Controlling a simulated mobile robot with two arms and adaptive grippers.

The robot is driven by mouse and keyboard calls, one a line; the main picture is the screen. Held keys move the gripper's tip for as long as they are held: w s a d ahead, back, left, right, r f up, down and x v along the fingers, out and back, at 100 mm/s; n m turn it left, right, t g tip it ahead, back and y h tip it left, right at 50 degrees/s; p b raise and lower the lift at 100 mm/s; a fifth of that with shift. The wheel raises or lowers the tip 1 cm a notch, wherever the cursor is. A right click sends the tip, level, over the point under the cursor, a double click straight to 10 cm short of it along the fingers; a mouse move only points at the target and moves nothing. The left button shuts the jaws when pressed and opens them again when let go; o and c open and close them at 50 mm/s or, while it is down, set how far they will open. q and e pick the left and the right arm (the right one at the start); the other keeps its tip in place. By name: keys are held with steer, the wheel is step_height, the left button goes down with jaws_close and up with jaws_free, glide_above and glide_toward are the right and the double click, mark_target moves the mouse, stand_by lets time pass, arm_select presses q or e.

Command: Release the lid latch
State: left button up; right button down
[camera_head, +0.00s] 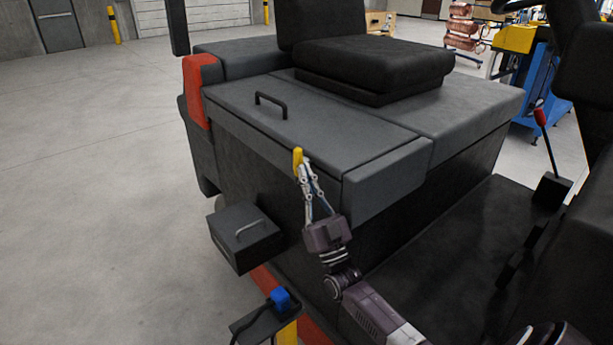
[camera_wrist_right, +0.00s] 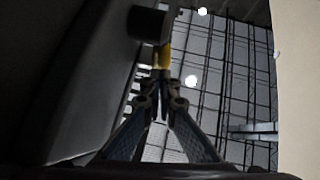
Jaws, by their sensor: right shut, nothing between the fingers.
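The grey lid (camera_head: 320,135) lies flat and closed on the dark vehicle body, with a black handle (camera_head: 270,104) on its top. The small yellow latch (camera_head: 297,155) stands at the lid's front edge. My right gripper (camera_head: 303,172) is shut and empty, its fingertips right at the latch from below. In the right wrist view the yellow latch (camera_wrist_right: 164,55) shows just beyond the closed fingertips (camera_wrist_right: 161,82), below a dark block. I cannot tell whether the tips touch it. My left gripper is not in view.
A black seat (camera_head: 370,68) stands behind the lid. A blue item (camera_head: 281,299) sits near a yellow post below. Open concrete floor lies to the left.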

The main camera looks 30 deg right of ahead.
mark_target(298, 163)
steer(key=shift+w+r+b, duration=0.4)
steer(key=shift+w+r, duration=0.05)
steer(key=shift+w, duration=0.05)
stand_by(0.4)
steer(key=shift+w+a+r+b, duration=0.1)
steer(key=shift+w+r+b, duration=0.15)
steer(key=shift+w+b, duration=0.45)
steer(key=shift+w, duration=0.25)
steer(key=shift+r, duration=0.1)
stand_by(0.3)
